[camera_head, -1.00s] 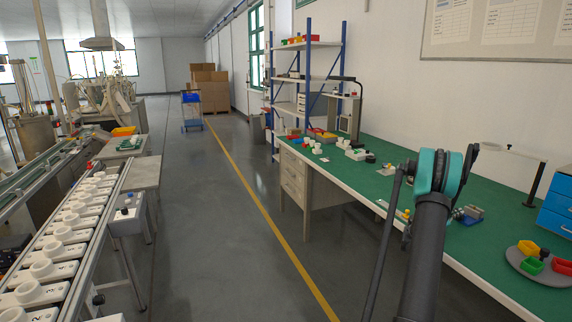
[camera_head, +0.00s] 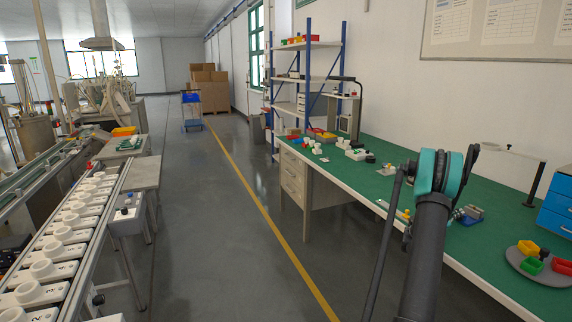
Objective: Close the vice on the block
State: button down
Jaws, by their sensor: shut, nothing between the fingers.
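A small grey-blue device (camera_head: 473,213), which looks like the vice, sits on the green workbench (camera_head: 350,178) just right of my arm. It is too small to tell how far its jaws are apart, and I cannot make out a block in it. A small darker part shows at its left side, close to my arm. My dark arm with its teal joint rises in front of the bench and covers the area left of the vice. My gripper cannot be made out; it seems hidden behind my arm.
A round grey tray (camera_head: 518,270) with red, green and yellow bins lies at the bench's right, near blue drawers (camera_head: 556,203). A lamp-like stand (camera_head: 535,185) rises behind. Small parts (camera_head: 355,152) lie at the bench's far end. The floor aisle left is clear.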

jog(key=shift+s+d, duration=0.1)
jog(key=shift+s, duration=0.05)
jog(key=shift+s+d+f, duration=0.15)
jog(key=shift+s+f, duration=0.1)
jog(key=shift+s, duration=0.15)
jog(key=shift+s+f, duration=0.15)
jog(key=shift+s, duration=0.05)
jog(key=shift+s+d+f, duration=0.1)
jog(key=shift+s+f, duration=0.05)
jog(key=shift+f, duration=0.05)
jog(key=shift+s, duration=0.1)
dwell(0.4)
jog(key=shift+s+d+r, duration=0.15)
jog(key=shift+r, duration=0.05)
jog(key=shift+v, duration=3)
